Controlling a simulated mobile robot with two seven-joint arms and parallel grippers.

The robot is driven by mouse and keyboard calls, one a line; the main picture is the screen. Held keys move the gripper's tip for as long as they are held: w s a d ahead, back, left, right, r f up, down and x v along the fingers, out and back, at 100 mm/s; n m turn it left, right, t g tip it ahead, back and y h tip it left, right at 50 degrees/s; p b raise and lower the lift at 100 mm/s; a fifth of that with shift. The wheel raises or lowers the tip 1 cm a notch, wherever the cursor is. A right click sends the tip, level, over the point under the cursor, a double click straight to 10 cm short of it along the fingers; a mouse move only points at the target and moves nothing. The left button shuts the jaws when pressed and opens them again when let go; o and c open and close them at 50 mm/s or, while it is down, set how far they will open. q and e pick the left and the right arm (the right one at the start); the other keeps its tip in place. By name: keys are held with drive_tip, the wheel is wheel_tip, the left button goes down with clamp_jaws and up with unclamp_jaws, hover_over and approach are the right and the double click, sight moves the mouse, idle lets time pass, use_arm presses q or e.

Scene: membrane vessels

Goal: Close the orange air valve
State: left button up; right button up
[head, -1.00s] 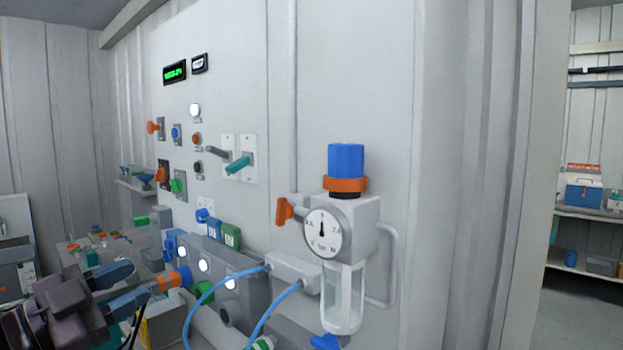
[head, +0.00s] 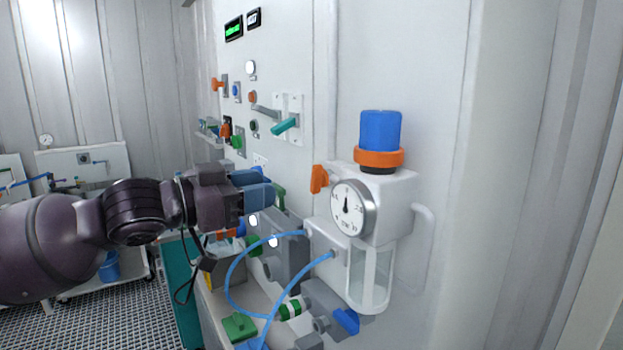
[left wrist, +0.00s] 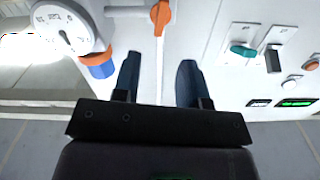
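The orange air valve handle (head: 319,179) sits on the left side of the white air regulator (head: 395,190), beside its round gauge (head: 353,208). It points roughly up and down. My left gripper (head: 264,188) is left of the handle, with a gap between them. In the left wrist view the gripper (left wrist: 160,65) is open with nothing between its two fingers. The orange handle (left wrist: 160,17) shows there beyond the fingertips, roughly in line with the gap. My right gripper is in no view.
A blue knob with an orange ring (head: 380,133) tops the regulator. Blue hoses (head: 240,265) loop below the gripper from the regulator's lower block. A teal switch lever (head: 286,125) and another orange handle (head: 216,84) are on the wall panel behind. Grey valve boxes stand below.

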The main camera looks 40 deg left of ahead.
sight(313, 178)
use_arm(q)
drive_tip(key=shift+x, duration=4.8)
drive_tip(key=shift+c, duration=0.3)
drive_tip(key=c, duration=0.5)
